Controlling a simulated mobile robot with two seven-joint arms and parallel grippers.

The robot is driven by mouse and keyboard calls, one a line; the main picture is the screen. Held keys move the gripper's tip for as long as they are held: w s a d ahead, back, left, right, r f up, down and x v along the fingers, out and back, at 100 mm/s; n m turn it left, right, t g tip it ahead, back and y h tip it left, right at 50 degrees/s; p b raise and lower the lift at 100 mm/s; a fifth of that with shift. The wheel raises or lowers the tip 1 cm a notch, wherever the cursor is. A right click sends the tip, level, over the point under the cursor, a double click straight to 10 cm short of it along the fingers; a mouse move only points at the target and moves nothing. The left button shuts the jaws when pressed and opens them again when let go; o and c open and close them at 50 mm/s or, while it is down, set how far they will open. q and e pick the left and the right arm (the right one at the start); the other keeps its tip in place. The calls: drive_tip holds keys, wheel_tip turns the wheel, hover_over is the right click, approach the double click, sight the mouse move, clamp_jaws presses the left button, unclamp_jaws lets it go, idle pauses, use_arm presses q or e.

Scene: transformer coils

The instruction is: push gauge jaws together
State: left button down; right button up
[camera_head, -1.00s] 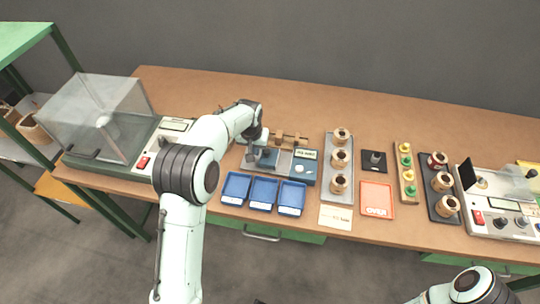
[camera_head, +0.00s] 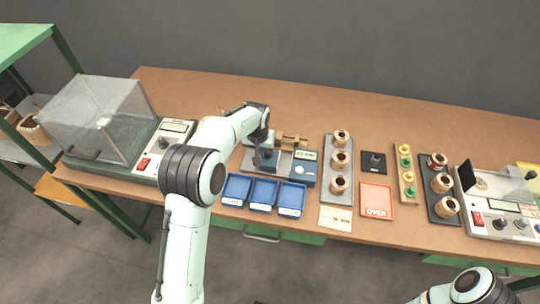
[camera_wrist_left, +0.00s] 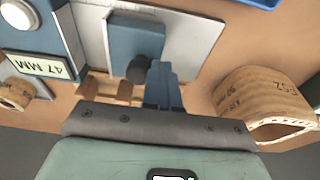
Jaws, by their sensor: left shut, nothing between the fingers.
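The gauge stands mid-bench in the head view, a grey plate (camera_head: 250,160) with a blue display box (camera_head: 304,168) at its right end. In the left wrist view the box's display (camera_wrist_left: 40,66) reads 47 MM. A blue jaw block (camera_wrist_left: 135,40) with a dark round knob (camera_wrist_left: 138,68) sits on the plate. My left gripper (camera_wrist_left: 163,80) is shut and empty, its blue fingers right beside the knob; I cannot tell whether they touch. In the head view my left gripper (camera_head: 262,150) hides part of the jaws. My right gripper is out of view.
Blue trays (camera_head: 263,194) line the bench's front edge. A grey rack of coils (camera_head: 338,168) stands right of the gauge. A clear-covered machine (camera_head: 100,125) is at the left. A brown coil (camera_wrist_left: 262,105) lies close to my left gripper in the wrist view.

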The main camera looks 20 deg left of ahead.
sight(272, 157)
use_arm(q)
drive_tip(key=shift+w+d+p, duration=0.1)
drive_tip(key=shift+w+d, duration=0.1)
drive_tip(key=shift+d, duration=0.55)
drive_tip(key=shift+w+d+p, duration=0.15)
drive_tip(key=shift+d, duration=0.65)
drive_tip(key=shift+w+d+p, duration=0.1)
drive_tip(key=shift+w+d, duration=0.1)
drive_tip(key=shift+d, duration=0.55)
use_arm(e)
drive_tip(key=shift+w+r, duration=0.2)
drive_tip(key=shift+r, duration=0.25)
use_arm(q)
drive_tip(key=shift+d, duration=0.1)
